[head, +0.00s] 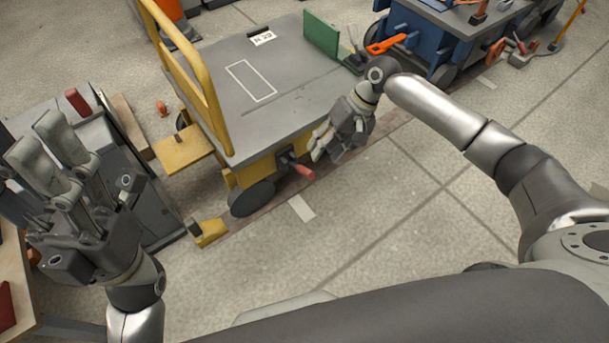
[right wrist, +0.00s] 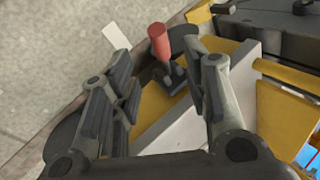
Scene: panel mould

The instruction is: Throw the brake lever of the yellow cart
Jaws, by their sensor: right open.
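The yellow cart (head: 270,90) has a grey deck and a yellow push rail, and stands in the middle of the head view. Its brake lever (head: 301,170) has a red grip and sticks out from the cart's near side, close to a black wheel. My right gripper (head: 318,152) is open beside the cart, just right of the lever. In the right wrist view the lever (right wrist: 158,40) shows beyond the open, empty fingers (right wrist: 158,65), roughly between them. My left gripper (head: 38,138) is open and empty at the left, away from the cart.
A blue cart (head: 425,35) with an orange handle stands at the back right. A grey cabinet (head: 150,200) stands left of the yellow cart, by a yellow block (head: 210,232). The floor (head: 390,220) right of and in front of the cart is clear.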

